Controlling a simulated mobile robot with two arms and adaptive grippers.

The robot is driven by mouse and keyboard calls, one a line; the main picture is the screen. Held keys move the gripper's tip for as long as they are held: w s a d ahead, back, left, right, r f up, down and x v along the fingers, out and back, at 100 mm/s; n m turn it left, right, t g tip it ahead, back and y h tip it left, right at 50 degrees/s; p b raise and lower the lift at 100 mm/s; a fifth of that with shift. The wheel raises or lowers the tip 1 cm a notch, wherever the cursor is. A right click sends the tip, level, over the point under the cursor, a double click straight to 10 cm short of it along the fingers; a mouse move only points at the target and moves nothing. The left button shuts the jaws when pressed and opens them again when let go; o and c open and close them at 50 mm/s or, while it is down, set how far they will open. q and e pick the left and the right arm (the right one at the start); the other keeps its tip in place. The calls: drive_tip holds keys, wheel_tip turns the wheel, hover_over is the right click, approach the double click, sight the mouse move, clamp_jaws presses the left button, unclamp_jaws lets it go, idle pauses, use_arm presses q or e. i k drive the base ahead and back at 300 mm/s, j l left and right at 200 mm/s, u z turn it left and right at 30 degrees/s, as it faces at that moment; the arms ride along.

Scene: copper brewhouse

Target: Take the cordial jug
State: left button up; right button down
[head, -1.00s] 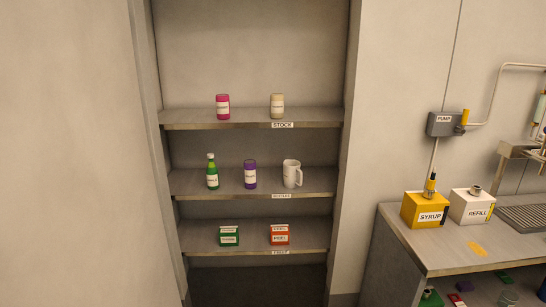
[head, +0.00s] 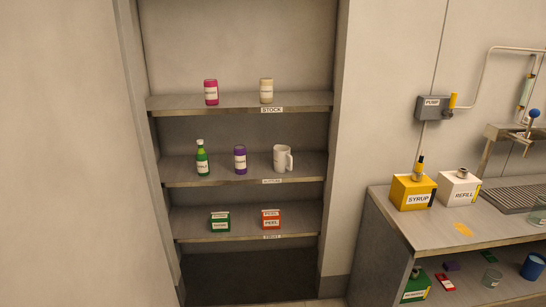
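A white jug (head: 281,158) with a handle on its right side stands upright on the middle shelf (head: 222,177) of the wall recess, at the right end of its row. It is the only jug-shaped thing I see, and I can read no label on it. A purple can (head: 240,159) and a green bottle (head: 202,159) stand to its left, apart from it. Neither of my grippers is in view.
A pink can (head: 211,92) and a cream can (head: 266,91) stand on the top shelf. Green (head: 220,222) and orange (head: 271,220) boxes sit on the lower shelf. A counter at right holds a yellow syrup box (head: 413,191) and a white refill box (head: 459,187).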

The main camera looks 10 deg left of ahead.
sight(282, 157)
drive_tip(key=i+j, duration=0.15)
drive_tip(key=i, duration=0.3)
drive_tip(key=i+j, duration=0.15)
drive_tip(key=i, duration=0.3)
drive_tip(key=i+j, duration=0.15)
drive_tip(key=i, duration=0.25)
